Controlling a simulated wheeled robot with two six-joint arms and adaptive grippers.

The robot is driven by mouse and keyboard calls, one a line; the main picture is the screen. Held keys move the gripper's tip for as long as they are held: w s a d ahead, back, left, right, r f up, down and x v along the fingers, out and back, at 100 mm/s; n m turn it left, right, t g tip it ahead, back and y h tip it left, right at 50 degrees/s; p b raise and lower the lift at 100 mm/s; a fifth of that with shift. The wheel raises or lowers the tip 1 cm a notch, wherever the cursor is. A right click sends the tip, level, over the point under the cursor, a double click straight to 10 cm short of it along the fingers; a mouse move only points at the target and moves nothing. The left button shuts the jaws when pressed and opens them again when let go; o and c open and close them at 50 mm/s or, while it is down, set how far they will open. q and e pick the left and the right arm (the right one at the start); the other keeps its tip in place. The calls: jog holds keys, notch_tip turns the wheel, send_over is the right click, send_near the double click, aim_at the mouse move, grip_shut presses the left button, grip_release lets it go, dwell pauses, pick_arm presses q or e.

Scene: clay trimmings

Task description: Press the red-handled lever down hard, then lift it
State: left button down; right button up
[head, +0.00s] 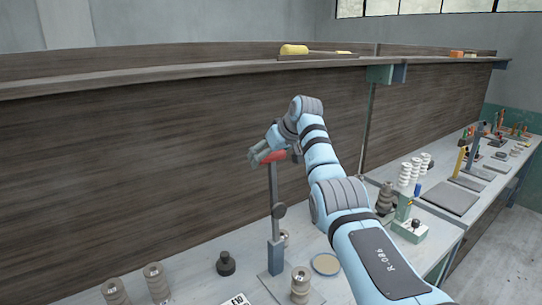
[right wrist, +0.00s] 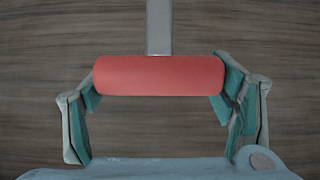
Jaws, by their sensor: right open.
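The red handle (head: 272,156) tops a grey upright lever post (head: 274,192) rising from a blue-grey bracket on a base plate (head: 262,286). In the right wrist view the red handle (right wrist: 160,75) lies crosswise between the fingers, with a grey bar (right wrist: 159,28) above it. My right gripper (head: 258,155) is at the handle, its fingers beside the handle's two ends. In the right wrist view the right gripper (right wrist: 160,90) is open; the fingertips are close to the handle's ends, and I cannot tell if they touch. My left gripper is not in view.
A dark knob (head: 226,264) and stacked ring pieces (head: 155,283) stand on the bench left of the lever. A round tan dish (head: 326,264) lies to its right. A dark wood panel (head: 150,150) stands behind, with a shelf (head: 200,72) above.

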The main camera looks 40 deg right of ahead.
jog(key=shift+o, duration=1.3)
jog(key=shift+w+f, duration=0.1)
jog(key=shift+w, duration=0.1)
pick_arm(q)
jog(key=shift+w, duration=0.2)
pick_arm(e)
jog(key=v, duration=1.1)
jog(key=shift+r, duration=0.3)
jog(key=shift+d, duration=0.1)
